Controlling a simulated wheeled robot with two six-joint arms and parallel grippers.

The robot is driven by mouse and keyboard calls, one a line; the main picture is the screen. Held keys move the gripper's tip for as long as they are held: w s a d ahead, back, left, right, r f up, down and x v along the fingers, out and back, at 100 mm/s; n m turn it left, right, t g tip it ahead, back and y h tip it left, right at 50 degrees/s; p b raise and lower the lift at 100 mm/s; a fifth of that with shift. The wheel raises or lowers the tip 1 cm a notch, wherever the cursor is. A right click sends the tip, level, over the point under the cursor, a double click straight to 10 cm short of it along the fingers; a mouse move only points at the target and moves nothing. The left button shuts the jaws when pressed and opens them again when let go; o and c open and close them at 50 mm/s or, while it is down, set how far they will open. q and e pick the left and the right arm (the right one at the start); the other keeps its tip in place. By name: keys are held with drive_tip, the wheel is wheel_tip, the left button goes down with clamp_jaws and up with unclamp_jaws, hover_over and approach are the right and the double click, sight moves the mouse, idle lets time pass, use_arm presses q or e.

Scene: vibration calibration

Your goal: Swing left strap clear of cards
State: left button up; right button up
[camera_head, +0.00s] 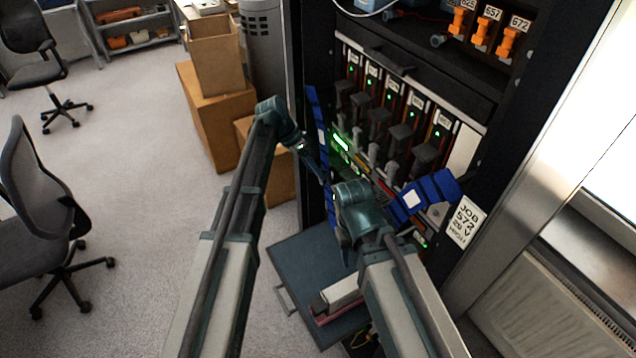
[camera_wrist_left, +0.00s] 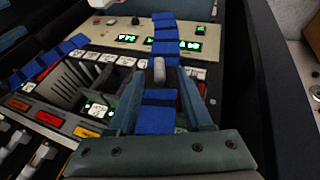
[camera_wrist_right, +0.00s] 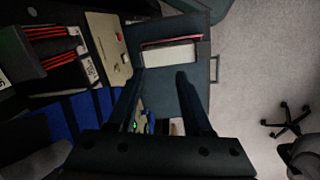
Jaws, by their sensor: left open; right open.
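The left strap (camera_head: 318,112) is a blue segmented band with a pale label, hanging down the left side of the rack across the left end of the cards. My left gripper (camera_head: 318,168) is open beside it. In the left wrist view the blue strap (camera_wrist_left: 160,98) runs between the open fingers (camera_wrist_left: 160,76), with a grey peg-like piece (camera_wrist_left: 159,70) at the fingertips; contact cannot be told. The cards (camera_head: 400,140) stand in a row with dark handles. My right gripper (camera_wrist_right: 161,76) is open and empty, low in front of the rack. Its fingertips are hard to make out in the head view.
A second blue strap (camera_head: 430,192) lies right of my right gripper, beside a job label (camera_head: 465,222). A dark blue case (camera_head: 305,285) with a handle sits below. Cardboard boxes (camera_head: 215,105) stand left of the rack. The carpet (camera_head: 145,180) between boxes and chairs is clear.

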use_arm(q)
drive_tip(key=shift+b+x, duration=0.6)
drive_tip(key=shift+x, duration=0.55)
clamp_jaws()
idle(0.7)
